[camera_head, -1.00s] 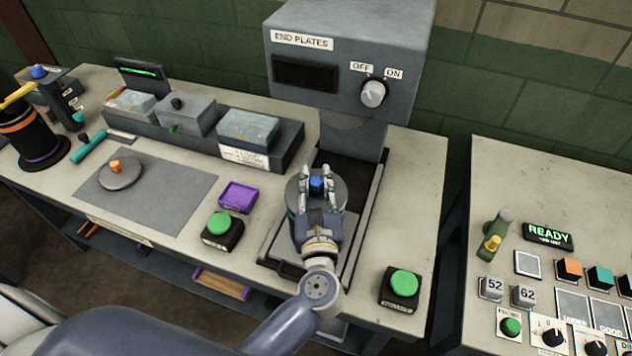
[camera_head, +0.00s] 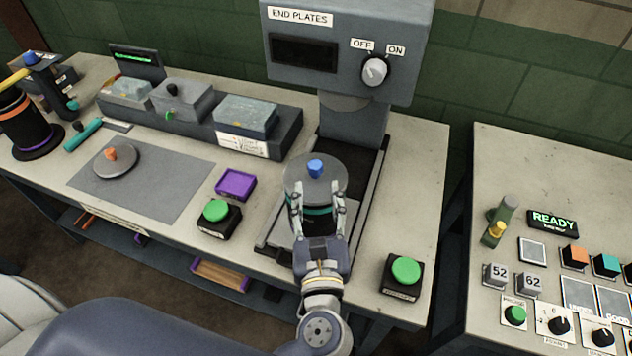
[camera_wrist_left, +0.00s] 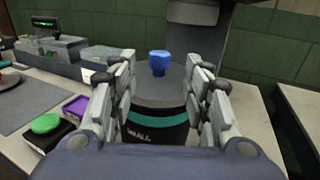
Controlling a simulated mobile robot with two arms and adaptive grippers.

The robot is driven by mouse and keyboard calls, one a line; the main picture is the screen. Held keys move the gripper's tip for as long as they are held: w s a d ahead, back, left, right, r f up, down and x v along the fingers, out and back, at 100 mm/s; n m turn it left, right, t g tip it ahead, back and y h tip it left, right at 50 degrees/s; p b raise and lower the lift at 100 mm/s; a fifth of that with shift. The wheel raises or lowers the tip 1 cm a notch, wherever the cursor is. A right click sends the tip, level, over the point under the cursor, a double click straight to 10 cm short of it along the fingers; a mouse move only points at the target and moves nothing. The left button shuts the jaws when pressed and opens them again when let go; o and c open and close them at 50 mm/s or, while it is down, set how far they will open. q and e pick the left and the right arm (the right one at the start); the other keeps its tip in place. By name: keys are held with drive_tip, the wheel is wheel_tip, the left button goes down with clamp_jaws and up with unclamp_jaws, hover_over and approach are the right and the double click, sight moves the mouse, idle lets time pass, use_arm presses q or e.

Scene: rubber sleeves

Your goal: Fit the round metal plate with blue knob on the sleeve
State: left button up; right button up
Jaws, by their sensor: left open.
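The round metal plate (camera_head: 316,183) with its blue knob (camera_head: 315,168) lies flat on top of the black sleeve (camera_head: 318,217), which has a teal band. The sleeve stands upright on the press base under the END PLATES machine. In the left wrist view the plate (camera_wrist_left: 160,88), blue knob (camera_wrist_left: 159,62) and sleeve (camera_wrist_left: 155,130) show straight ahead. My left gripper (camera_head: 318,205) is open and empty in front of the plate, its fingers apart on either side and clear of the knob. My right gripper is not in view.
The END PLATES machine (camera_head: 345,50) stands behind the sleeve. Green buttons sit left (camera_head: 216,210) and right (camera_head: 405,270) of the press. A purple tray (camera_head: 236,185) and a grey mat (camera_head: 160,195) with an orange-knobbed plate (camera_head: 115,161) lie to the left.

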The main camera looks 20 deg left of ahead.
use_arm(q)
drive_tip(key=v, duration=0.3)
drive_tip(key=shift+s+b, duration=0.25)
drive_tip(key=shift+b, duration=0.15)
